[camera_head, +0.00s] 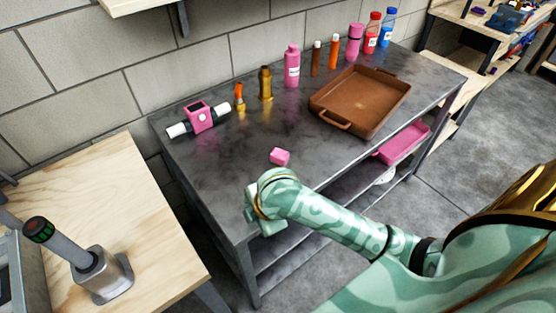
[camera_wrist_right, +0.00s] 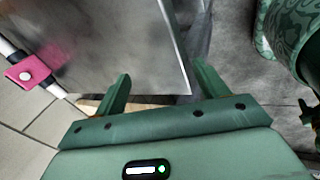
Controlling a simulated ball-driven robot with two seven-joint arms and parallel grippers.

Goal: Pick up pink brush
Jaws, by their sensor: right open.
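No shape in view is clearly a brush. A small pink block (camera_head: 280,156) lies near the front edge of the dark metal table (camera_head: 225,170); I cannot tell whether it is the brush. My right gripper (camera_head: 266,222) is at the table's front edge, just nearer than the pink block, with its fingers mostly hidden by my wrist. In the right wrist view my right gripper (camera_wrist_right: 162,72) is open and empty, pointing across the table's edge. The left gripper is not in view.
A pink device with a white rod (camera_head: 198,117) lies at the table's left; it also shows in the right wrist view (camera_wrist_right: 28,73). Several bottles, including a pink one (camera_head: 292,70), line the back. A brown tray (camera_head: 345,122) sits right. A pink tray (camera_head: 403,143) is below.

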